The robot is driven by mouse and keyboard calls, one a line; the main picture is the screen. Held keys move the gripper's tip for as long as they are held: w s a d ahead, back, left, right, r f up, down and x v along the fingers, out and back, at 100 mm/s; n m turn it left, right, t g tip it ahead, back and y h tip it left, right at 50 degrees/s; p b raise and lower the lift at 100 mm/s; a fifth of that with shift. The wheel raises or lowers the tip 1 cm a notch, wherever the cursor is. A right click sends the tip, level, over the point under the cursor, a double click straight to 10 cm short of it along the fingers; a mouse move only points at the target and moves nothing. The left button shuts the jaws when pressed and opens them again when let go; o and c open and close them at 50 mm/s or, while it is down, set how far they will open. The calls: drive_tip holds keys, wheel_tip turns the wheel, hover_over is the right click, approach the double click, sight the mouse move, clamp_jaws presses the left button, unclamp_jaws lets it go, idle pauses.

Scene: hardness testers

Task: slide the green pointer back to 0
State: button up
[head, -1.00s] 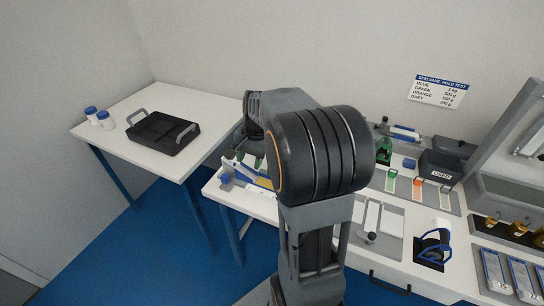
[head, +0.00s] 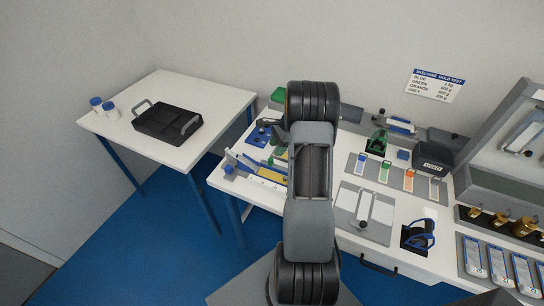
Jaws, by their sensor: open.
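I cannot make out the green pointer in the head view. Long slim instruments with blue, yellow and green parts (head: 262,172) lie at the left end of the bench. A green piece (head: 278,95) shows behind them, partly covered by my arm. A green clamp-like object (head: 377,142) stands farther right, at the back. My arm rises through the middle of the view and covers part of the bench. My gripper is not visible; my own arm appears to hide it.
A white side table (head: 218,105) at left holds a black tray (head: 166,124) and white jars with blue lids. The bench (head: 345,240) carries a grey plate (head: 366,212), coloured tags, a black box (head: 434,158) and a blue-handled tool (head: 418,236). A tall grey case stands at right.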

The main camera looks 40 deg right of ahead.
sight(271, 159)
drive_tip(key=shift+p+x, duration=0.4)
drive_tip(key=shift+x, duration=2.7)
clamp_jaws()
